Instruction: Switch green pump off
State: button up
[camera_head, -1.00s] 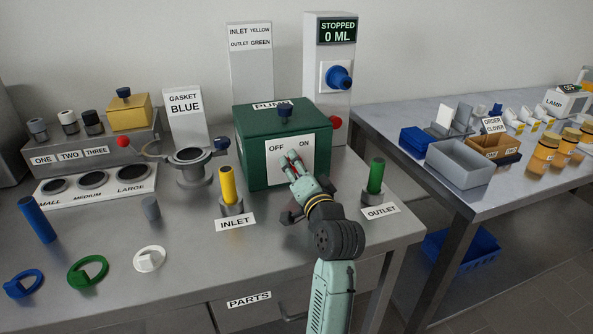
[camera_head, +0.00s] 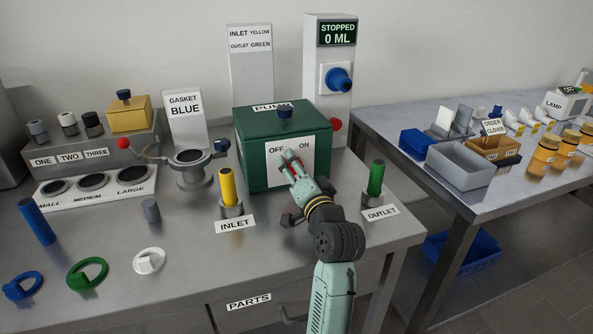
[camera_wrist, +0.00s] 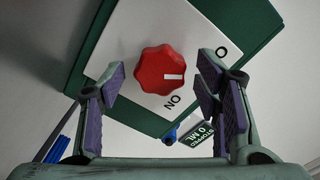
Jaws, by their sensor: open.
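The green pump (camera_head: 262,155) stands on the bench, with a white OFF/ON panel (camera_head: 275,171) on its front. In the wrist view its red lobed knob (camera_wrist: 152,70) sits on the white panel (camera_wrist: 125,45). The knob's white mark points right, between the ON label (camera_wrist: 172,103) and the other label (camera_wrist: 222,50), whose letters are partly hidden by a finger. My gripper (camera_wrist: 158,88) is open, its purple-padded fingers on either side of the knob with gaps visible. In the head view my gripper (camera_head: 292,168) is at the panel, largely hiding the knob.
The display (camera_head: 338,33) behind reads STOPPED, 0 ML. A yellow inlet handle (camera_head: 227,186) stands left of my arm and a green outlet handle (camera_head: 376,176) right of it.

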jog(key=v, duration=1.2)
jog(key=shift+r, duration=0.1)
